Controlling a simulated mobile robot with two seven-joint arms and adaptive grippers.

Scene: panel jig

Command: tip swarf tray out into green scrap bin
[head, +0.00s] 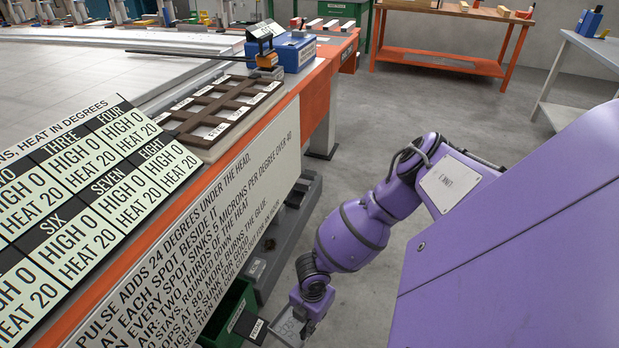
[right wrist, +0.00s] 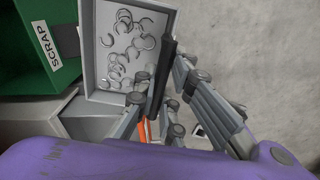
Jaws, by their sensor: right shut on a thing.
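The grey swarf tray (right wrist: 89,62) fills the upper middle of the right wrist view, with several curled metal shavings (right wrist: 125,50) lying in it. My right gripper (right wrist: 164,78) is shut on the tray at its right side, around a dark bar-like part. In the head view the gripper (head: 304,308) and a corner of the tray (head: 286,328) show at the bottom edge. The green scrap bin (head: 237,306) stands left of the tray, below the bench side. Its SCRAP label and wall (right wrist: 66,74) show at the left of the right wrist view. My left gripper is out of view.
The orange-edged bench (head: 315,98) with a large lettered panel runs along the left. A dark slotted rack (head: 215,110) and a blue box (head: 294,52) sit on it. A grey base (head: 290,225) lies under the bench. Open floor (head: 360,125) lies behind my right arm.

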